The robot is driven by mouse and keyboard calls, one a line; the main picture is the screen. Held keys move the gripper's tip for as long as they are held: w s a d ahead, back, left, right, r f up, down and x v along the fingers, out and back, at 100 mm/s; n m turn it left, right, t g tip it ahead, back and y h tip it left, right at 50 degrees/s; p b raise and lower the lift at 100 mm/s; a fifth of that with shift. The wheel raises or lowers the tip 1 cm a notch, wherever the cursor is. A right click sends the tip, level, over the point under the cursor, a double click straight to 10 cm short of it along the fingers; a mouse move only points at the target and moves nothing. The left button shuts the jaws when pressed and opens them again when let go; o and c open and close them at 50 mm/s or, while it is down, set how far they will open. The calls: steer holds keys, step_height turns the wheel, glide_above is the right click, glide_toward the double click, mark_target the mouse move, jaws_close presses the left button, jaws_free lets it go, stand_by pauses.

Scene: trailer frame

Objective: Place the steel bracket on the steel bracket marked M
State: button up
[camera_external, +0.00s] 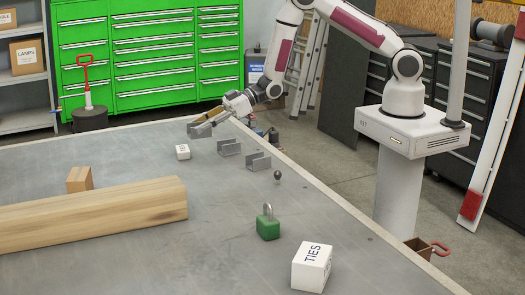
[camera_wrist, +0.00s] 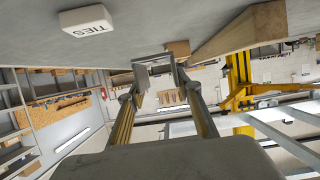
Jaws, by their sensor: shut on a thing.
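My gripper (camera_external: 213,119) is at the far end of the grey table, in the external view. It is shut on a grey steel bracket (camera_external: 201,130), which hangs above the table top. In the wrist view the held bracket (camera_wrist: 154,72) sits between the two fingertips of my gripper (camera_wrist: 155,84). Two more grey U-shaped brackets stand apart on the table to the right of the held one: a nearer-to-gripper bracket (camera_external: 229,147) and a farther bracket (camera_external: 258,161). No letter M is readable on any bracket.
A small white box (camera_external: 182,152) stands near the held bracket. A long wooden beam (camera_external: 95,213) and a wood block (camera_external: 79,179) lie left. A dark knob-like object (camera_external: 277,176), a green padlock (camera_external: 268,227) and a white TIES box (camera_external: 312,267) stand right. The table centre is clear.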

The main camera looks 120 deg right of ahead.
steer(key=s+d+r+m+h, duration=0.1)
steer(key=s+d+r, duration=0.2)
steer(key=s+d, duration=0.55)
steer(key=n+y, duration=0.1)
glide_above(229, 147)
steer(key=s+d, duration=0.2)
steer(key=d, duration=0.1)
steer(key=shift+w+a+r, duration=0.2)
steer(key=shift+a+r, duration=0.05)
steer(key=shift+r, duration=0.2)
steer(key=shift+f, duration=2.9)
steer(key=shift+f, duration=0.1)
steer(key=shift+f, duration=2)
steer(key=shift+f, duration=0.1)
